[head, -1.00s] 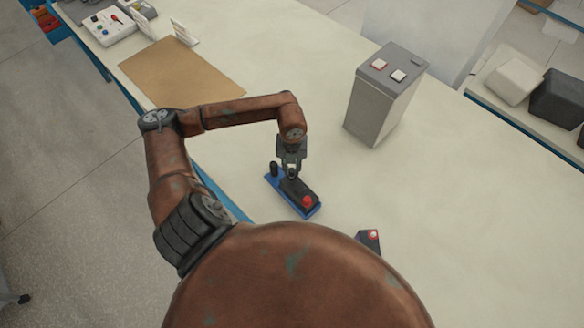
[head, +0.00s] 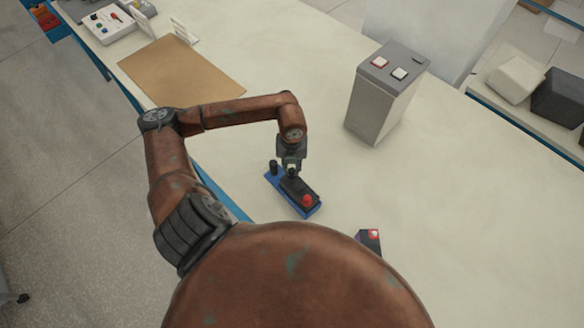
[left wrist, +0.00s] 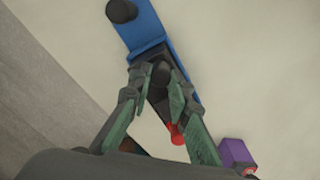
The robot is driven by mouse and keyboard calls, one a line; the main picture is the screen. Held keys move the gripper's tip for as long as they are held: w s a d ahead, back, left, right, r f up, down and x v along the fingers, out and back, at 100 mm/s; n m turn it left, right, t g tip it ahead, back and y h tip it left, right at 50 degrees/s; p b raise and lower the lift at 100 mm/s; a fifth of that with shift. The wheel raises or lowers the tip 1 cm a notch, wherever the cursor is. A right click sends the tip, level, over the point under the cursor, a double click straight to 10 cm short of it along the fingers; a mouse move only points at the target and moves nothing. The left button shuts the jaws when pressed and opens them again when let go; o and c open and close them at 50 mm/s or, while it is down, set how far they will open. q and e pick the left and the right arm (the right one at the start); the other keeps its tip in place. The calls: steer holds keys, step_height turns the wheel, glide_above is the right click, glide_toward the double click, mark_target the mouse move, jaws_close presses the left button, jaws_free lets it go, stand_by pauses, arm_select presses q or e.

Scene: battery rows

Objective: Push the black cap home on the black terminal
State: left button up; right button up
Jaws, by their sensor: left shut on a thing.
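The dark battery block (head: 297,189) lies on a blue tray (head: 310,212). A red cap (head: 307,201) sits on its near end. My left gripper (head: 291,172) points down over the block's far end. In the left wrist view its fingers (left wrist: 160,70) are shut on the round black cap (left wrist: 162,73), which is over the dark block. The fingers and cap hide the black terminal, so I cannot tell how far the cap is seated. A black cylinder (head: 273,168) stands at the tray's far end, apart from the gripper. My right gripper is not in view.
A grey box with two buttons (head: 386,92) stands behind right. A brown mat (head: 180,72) lies at the back left. The bench between is clear.

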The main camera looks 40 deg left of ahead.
arm_select(q)
steer(key=shift+f+b, duration=0.35)
steer(key=shift+f, duration=0.1)
stand_by(0.8)
steer(key=o, duration=0.8)
steer(key=shift+o, duration=0.2)
steer(key=o, duration=0.5)
steer(key=shift+r, duration=0.1)
steer(key=shift+r+p, duration=2)
steer(key=shift+r, duration=1.45)
